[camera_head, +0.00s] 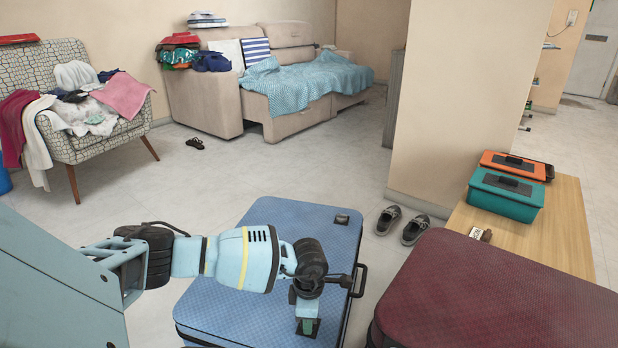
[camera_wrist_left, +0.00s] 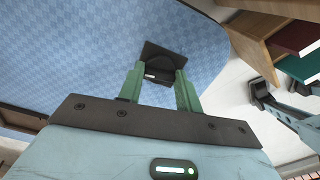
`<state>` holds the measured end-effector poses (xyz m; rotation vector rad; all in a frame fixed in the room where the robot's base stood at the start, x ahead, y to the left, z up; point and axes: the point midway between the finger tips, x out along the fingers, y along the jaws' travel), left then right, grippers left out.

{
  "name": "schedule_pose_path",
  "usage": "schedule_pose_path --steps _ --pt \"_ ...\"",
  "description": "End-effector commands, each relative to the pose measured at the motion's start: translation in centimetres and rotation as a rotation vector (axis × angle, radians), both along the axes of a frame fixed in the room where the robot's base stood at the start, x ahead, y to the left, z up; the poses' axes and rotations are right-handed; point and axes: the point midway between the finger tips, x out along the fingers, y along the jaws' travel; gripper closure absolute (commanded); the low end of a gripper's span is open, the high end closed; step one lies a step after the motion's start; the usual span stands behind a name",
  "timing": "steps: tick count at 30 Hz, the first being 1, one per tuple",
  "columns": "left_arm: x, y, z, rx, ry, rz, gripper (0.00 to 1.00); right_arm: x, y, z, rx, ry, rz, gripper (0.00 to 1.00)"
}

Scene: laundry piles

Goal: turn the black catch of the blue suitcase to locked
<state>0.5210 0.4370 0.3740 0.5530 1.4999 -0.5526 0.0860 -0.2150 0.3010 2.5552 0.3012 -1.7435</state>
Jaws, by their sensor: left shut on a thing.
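My left gripper (camera_head: 307,326) reaches down to the near right part of the top. The left wrist view shows the gripper (camera_wrist_left: 158,82) with one green finger on each side of the black catch (camera_wrist_left: 156,62), shut on its raised knob. The catch's dark square plate shows around the knob. Which way the knob is set is hard to tell. My right gripper does not show.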

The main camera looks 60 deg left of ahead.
Motion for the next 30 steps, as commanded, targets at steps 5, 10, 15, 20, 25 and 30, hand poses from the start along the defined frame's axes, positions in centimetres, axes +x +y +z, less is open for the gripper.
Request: schedule_pose_path --steps 5,10,15,20,25,30 --pt "0.06 0.00 0.03 -0.001 -0.002 -0.097 0.88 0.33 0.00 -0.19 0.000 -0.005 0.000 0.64" --pt "0.06 0.00 0.05 -0.001 -0.002 -0.155 0.88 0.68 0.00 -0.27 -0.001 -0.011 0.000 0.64" --pt "0.07 -0.02 0.06 -0.001 -0.002 -0.183 0.88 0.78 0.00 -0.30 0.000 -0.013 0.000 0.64" --pt "0.07 -0.02 0.07 0.000 -0.003 -0.191 0.88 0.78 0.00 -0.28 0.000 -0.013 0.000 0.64" --pt "0.07 -0.04 0.07 0.000 -0.003 -0.191 0.88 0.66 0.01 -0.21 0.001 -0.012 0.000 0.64" --pt "0.07 -0.04 0.07 0.000 -0.003 -0.190 0.56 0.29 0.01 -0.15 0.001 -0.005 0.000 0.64"
